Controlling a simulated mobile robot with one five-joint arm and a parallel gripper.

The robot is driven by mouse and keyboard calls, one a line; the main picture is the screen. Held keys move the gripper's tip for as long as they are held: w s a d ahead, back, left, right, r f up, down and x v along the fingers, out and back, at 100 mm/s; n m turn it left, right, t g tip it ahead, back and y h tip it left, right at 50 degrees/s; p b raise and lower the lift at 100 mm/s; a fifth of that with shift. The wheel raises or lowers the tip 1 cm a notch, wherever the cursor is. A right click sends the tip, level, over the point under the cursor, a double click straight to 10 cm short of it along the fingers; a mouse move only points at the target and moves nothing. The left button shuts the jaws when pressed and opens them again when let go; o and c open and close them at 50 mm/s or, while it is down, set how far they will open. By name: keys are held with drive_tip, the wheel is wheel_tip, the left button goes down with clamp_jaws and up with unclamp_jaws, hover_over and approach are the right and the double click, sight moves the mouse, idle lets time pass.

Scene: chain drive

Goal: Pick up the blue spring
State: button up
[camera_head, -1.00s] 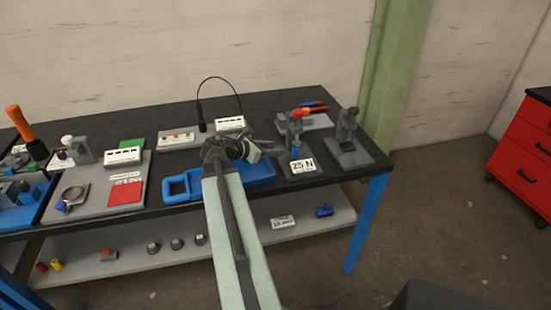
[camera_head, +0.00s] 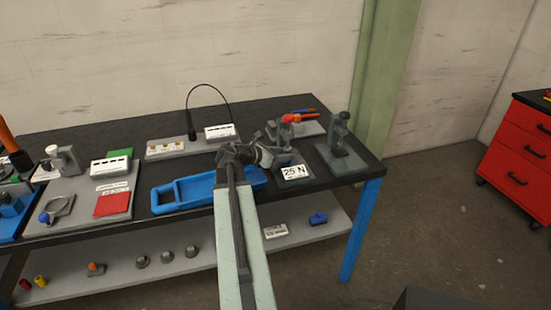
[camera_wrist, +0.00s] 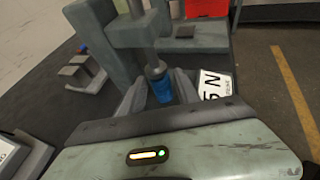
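The blue spring (camera_wrist: 160,88) stands upright under the plunger of a grey press (camera_wrist: 92,25) in the wrist view. My gripper (camera_wrist: 158,92) is open, with one finger on each side of the spring. The fingers look apart from it, though the right one is close. In the head view my gripper (camera_head: 284,160) is at the press, behind the white "25 N" label (camera_head: 295,172), and hides the spring. The label also shows just right of the fingers in the wrist view (camera_wrist: 214,85).
A second grey stand (camera_head: 341,150) is right of the press. A blue tray (camera_head: 165,199) lies to the left. A lower shelf (camera_head: 200,262) holds small parts. The black table (camera_head: 130,137) has little free room near the press.

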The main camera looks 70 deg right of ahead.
drive_tip(key=shift+s+d, duration=0.15)
drive_tip(key=shift+d, duration=0.05)
clamp_jaws()
drive_tip(key=shift+w+a, duration=1.5)
drive_tip(key=shift+w, duration=0.3)
drive_tip(key=shift+o, duration=1.4)
unclamp_jaws()
drive_tip(key=p+v, duration=0.3)
drive_tip(key=v, duration=0.4)
drive_tip(key=shift+a+r, duration=0.1)
drive_tip(key=shift+w+a, duration=0.2)
drive_tip(key=shift+a, duration=0.05)
